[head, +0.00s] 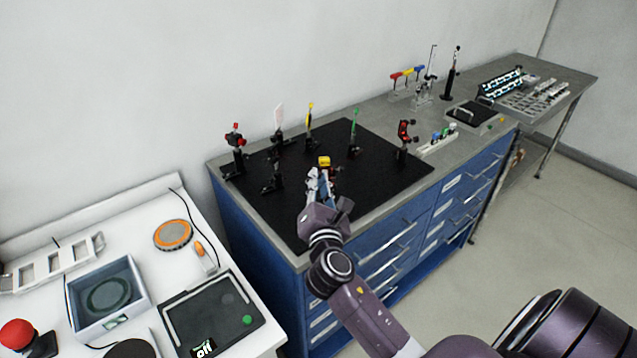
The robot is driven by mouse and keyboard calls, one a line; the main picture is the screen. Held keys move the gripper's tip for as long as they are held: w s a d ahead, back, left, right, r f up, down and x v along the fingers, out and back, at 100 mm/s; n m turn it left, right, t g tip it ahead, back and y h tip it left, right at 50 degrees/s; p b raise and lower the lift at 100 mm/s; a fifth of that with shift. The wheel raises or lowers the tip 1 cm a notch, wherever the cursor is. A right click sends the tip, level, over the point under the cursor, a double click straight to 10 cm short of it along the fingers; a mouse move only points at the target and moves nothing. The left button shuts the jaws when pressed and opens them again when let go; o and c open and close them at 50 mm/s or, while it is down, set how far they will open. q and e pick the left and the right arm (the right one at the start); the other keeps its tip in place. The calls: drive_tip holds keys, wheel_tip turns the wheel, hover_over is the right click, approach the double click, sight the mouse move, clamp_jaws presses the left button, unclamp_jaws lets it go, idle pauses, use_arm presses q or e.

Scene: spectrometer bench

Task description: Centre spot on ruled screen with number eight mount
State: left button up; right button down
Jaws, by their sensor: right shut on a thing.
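My right gripper (318,190) reaches over the front of the black breadboard (385,182). It is shut on a small mount with a yellow top (323,161) and some red on it. The gripper hides most of this mount, and no number can be read on it. A pale, pinkish upright card (278,117), which looks like the screen, stands on a black post at the back left of the board. Its rulings and any light spot are too small to make out. My left gripper is not in view.
Other post mounts stand on the board: a red-topped one (235,140), a yellow one (310,116), a green one (355,125) and a red one (404,132). Hex keys (407,74) stand behind right. A white side table (140,205) holds a blue-grey box and a dark pad.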

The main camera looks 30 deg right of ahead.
drive_tip(key=shift+m, duration=0.6)
drive_tip(key=c, duration=1.9)
unclamp_jaws()
drive_tip(key=shift+c, duration=0.2)
drive_tip(key=v, duration=1.2)
